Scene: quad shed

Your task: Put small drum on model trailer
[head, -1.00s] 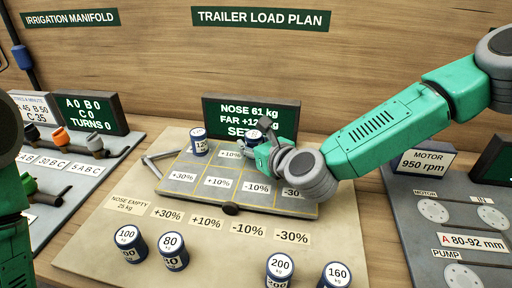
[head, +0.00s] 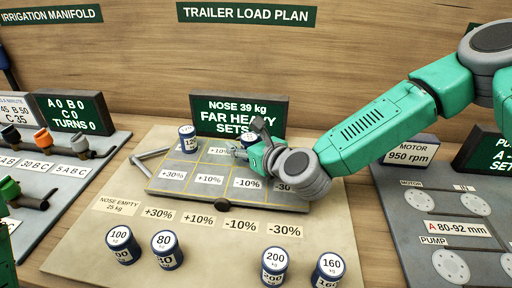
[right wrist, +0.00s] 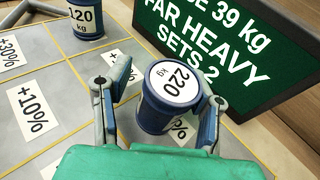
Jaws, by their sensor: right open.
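The model trailer (head: 160,184) is a grey bed with a yellow grid of cells marked +30%, +10%, -10% and -30%. A 120 kg drum (head: 187,140) stands in its far left cell. A blue 220 kg drum (head: 252,137) is at the far row, right of the far +10% label; in the right wrist view this drum (right wrist: 173,90) sits between the fingers. My right gripper (right wrist: 168,88) is open around it, with gaps visible beside it. In the head view my right gripper (head: 256,152) partly hides the drum. My left gripper is out of view.
Drums of 100 kg (head: 123,246), 80 kg (head: 167,250), 200 kg (head: 274,266) and 160 kg (head: 328,271) stand on the board in front. A display (head: 238,115) reading NOSE 39 kg, FAR HEAVY stands close behind the trailer. Pump panel at right, manifold at left.

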